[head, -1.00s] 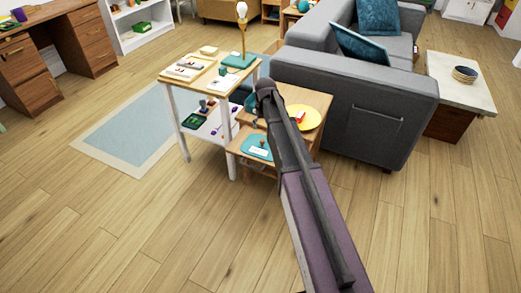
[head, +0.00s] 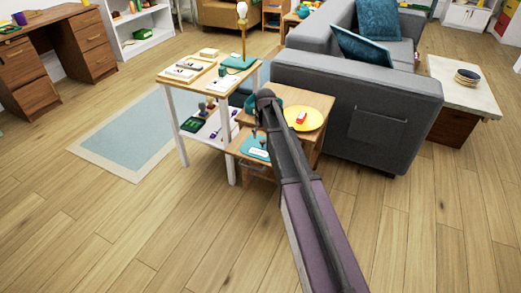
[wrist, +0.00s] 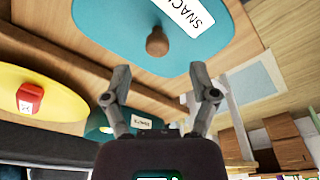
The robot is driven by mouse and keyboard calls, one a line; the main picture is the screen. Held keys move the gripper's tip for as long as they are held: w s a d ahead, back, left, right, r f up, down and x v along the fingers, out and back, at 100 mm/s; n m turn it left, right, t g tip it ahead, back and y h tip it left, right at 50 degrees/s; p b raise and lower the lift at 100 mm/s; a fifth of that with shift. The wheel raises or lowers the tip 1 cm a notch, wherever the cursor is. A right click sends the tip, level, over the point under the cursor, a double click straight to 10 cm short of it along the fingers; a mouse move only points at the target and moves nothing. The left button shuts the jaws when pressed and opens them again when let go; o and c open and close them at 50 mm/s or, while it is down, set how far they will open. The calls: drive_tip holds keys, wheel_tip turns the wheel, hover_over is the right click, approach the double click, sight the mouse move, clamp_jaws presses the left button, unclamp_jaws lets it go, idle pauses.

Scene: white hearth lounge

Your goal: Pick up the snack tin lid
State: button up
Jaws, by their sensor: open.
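The snack tin lid is the teal round lid (wrist: 115,35) with a brown knob (wrist: 157,42) and a white label reading "SNAC", cut off by the top edge of the wrist view. In the head view the teal lid (head: 248,150) lies on the lower step of a small wooden stand (head: 314,103), partly covered by my arm. My gripper (wrist: 158,72) is open and empty, its two fingertips spread to either side of the knob's line and just short of it in the picture. The knob is not between the fingers in that view.
A yellow plate (head: 316,112) with a red labelled item (head: 302,118) and another teal labelled item (wrist: 98,122) are on the higher step. A white-legged side table (head: 232,170) with several items stands close left. The grey sofa (head: 350,85) is right. Floor in front is clear.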

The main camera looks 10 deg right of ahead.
sight(263, 141)
idle(0.3)
wheel_tip(263, 141, down, 3)
drive_tip(key=b, duration=0.3)
drive_tip(key=shift+d+f, duration=0.15)
drive_tip(key=shift+w+f+b, duration=0.2)
drive_tip(key=shift+f+b, duration=0.75)
drive_tip(key=shift+b, duration=0.2)
clamp_jaws()
